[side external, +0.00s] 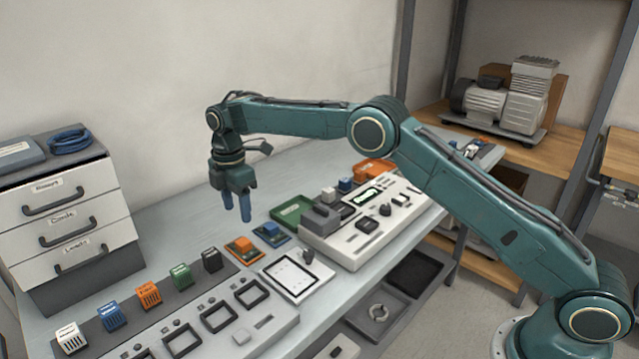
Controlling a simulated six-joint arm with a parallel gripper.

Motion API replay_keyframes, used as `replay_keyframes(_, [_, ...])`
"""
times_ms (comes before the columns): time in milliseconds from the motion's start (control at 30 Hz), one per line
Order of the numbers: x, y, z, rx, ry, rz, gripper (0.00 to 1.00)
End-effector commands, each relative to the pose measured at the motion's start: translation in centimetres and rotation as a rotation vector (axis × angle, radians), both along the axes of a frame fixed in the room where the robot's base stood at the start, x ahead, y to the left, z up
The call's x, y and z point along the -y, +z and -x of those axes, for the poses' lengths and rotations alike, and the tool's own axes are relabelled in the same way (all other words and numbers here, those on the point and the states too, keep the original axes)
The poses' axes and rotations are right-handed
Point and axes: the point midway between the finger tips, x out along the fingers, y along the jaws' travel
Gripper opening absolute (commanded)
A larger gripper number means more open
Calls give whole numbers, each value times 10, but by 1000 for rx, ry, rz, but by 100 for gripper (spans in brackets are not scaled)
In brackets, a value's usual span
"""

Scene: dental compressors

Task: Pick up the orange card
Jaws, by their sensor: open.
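An orange piece that looks like a small flat card with a raised block (241,247) lies on the table beside a similar blue piece (270,233). Another orange part, a slotted upright block (149,294), stands in the row on the dark strip at the left. I cannot tell for certain which one is the orange card. My gripper (237,207) points down with its two blue fingers apart and empty. In the picture it is just above the flat orange piece, with a gap between; its exact height and depth are unclear.
White, blue, green and black blocks share the dark strip (185,282). A grey panel with square frames (262,320) lies in front. A white device (345,245), a green tray (291,211) and an orange tray (374,170) stand to the right. A drawer unit (70,215) stands at the left.

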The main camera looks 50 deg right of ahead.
Motion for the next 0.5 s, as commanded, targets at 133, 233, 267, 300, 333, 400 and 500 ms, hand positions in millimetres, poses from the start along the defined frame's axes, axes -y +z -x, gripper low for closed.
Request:
replay_keyframes(133, [0, -23, 1, -2, 0, 0, 53])
replay_keyframes(233, [0, -36, 1, -3, 0, 1, 53])
replay_keyframes(267, [0, -38, 0, -2, 0, 0, 53])
replay_keyframes(300, [0, -41, 0, 0, 0, 0, 53])
replay_keyframes(333, [0, -43, 0, 0, 0, 0, 53])
replay_keyframes(400, [0, -45, 0, 0, 0, 0, 53])
replay_keyframes(500, [0, -46, 0, 0, -1, 0, 53])
